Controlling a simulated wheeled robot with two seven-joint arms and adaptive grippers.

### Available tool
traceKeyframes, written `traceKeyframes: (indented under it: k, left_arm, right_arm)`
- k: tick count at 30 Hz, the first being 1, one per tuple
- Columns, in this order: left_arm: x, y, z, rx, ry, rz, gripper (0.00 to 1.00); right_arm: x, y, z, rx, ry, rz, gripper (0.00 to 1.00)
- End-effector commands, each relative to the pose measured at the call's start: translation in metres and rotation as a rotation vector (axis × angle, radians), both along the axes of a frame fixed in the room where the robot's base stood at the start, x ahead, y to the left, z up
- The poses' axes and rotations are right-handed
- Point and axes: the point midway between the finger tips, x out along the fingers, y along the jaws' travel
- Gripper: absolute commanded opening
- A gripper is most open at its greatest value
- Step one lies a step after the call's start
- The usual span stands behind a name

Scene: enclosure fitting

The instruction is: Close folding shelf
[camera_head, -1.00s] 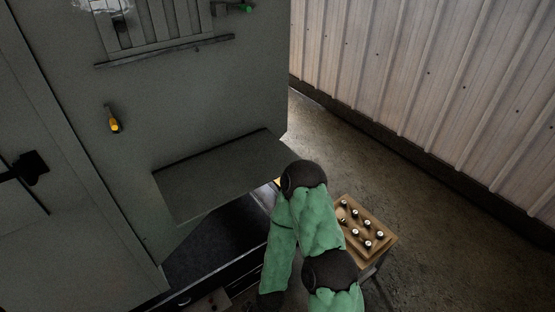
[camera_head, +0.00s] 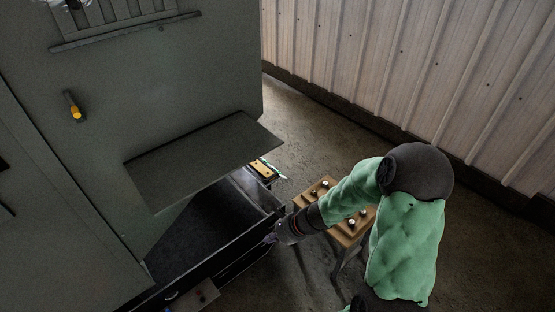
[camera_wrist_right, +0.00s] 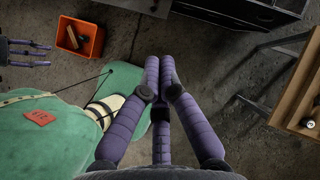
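The folding shelf (camera_head: 200,160) is a flat grey panel standing out from the front of the grey cabinet (camera_head: 150,90), folded out. My right gripper (camera_head: 271,238) is low and to the right of the shelf, beside the open drawer's corner and apart from the shelf. In the right wrist view its purple fingers (camera_wrist_right: 160,62) come together at the tips with nothing between them. My left gripper (camera_wrist_right: 28,53) shows at the left edge of the right wrist view, fingers spread and empty. It is not in the head view.
An open dark drawer (camera_head: 205,235) juts out below the shelf. A small wooden table (camera_head: 347,238) with several pegs stands to its right. An orange bin (camera_wrist_right: 80,39) is on the floor. A yellow-handled item (camera_head: 75,110) is on the cabinet front. A corrugated wall (camera_head: 420,70) bounds the right.

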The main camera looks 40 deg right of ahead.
Motion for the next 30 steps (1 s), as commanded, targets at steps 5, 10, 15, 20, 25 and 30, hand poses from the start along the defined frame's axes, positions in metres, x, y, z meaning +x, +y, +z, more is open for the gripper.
traceKeyframes:
  k: [5,10,15,20,25,30]
  left_arm:
    - [0.000,0.000,-0.008,0.000,0.000,0.000,0.40]
    - [0.000,0.000,-0.013,0.000,0.000,0.000,0.40]
    - [0.000,0.000,-0.016,0.000,0.000,0.000,0.40]
    - [0.000,0.000,-0.017,0.000,0.000,0.000,0.40]
    - [0.000,0.000,-0.021,0.000,0.000,0.000,0.40]
    - [0.000,0.000,-0.030,0.000,0.000,0.000,0.40]
  right_arm:
    - [0.020,-0.047,0.058,0.136,-0.141,-0.305,0.00]
    - [0.029,-0.090,0.119,0.262,-0.307,-0.537,0.00]
    - [0.029,-0.119,0.164,0.344,-0.437,-0.665,0.00]
    - [0.030,-0.128,0.180,0.376,-0.486,-0.705,0.00]
    - [0.043,-0.128,0.176,0.379,-0.489,-0.704,0.00]
    - [0.071,-0.125,0.164,0.380,-0.486,-0.701,0.00]
